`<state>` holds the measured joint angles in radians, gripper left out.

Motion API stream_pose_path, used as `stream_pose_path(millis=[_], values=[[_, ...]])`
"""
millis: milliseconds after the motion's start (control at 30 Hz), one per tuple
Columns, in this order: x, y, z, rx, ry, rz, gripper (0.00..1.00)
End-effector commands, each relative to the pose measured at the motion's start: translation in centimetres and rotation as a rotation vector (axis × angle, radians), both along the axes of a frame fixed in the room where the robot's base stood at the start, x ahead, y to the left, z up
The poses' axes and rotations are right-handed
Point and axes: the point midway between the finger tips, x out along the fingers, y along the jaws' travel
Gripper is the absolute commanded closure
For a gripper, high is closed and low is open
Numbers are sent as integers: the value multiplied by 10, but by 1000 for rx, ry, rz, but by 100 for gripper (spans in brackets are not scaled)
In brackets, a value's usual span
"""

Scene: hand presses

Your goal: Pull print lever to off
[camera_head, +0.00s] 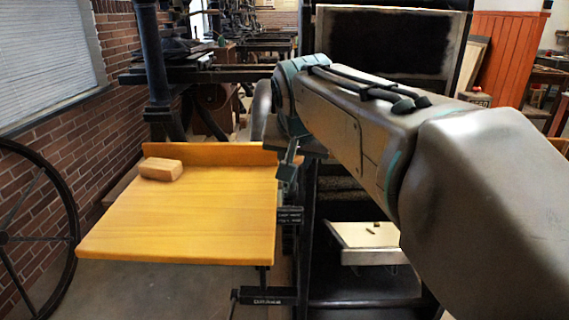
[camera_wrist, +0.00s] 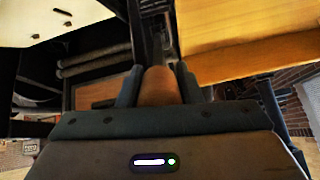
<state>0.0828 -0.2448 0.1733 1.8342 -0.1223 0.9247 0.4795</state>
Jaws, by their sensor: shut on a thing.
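The print lever's brown rounded handle (camera_wrist: 160,86) shows in the wrist view between the two dark fingers of my gripper (camera_wrist: 159,88). The fingers are shut on it from both sides. A dark bar runs on from the handle toward the top of the wrist view. In the head view my gripper (camera_head: 288,168) hangs down at the right edge of the yellow wooden board, in front of the dark press frame. The lever cannot be made out there, and my arm covers much of the press. The lever's on or off position cannot be read.
The yellow board (camera_head: 185,225) lies close left of my gripper, with a small wooden block (camera_head: 160,169) on it. A pale tray (camera_head: 370,236) sits low to the right. A large dark wheel (camera_head: 70,228) stands at the far left by the brick wall.

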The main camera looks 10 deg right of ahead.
Motion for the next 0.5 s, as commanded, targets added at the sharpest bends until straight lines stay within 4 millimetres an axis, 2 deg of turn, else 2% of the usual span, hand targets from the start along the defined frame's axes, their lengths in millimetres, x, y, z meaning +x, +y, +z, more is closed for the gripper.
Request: stream_pose_path(millis=[33,100,500], values=[[-4,1,-9,-4,-19,2,100],[-8,2,-12,-8,-41,2,100],[-19,5,-19,-21,-108,3,100]])
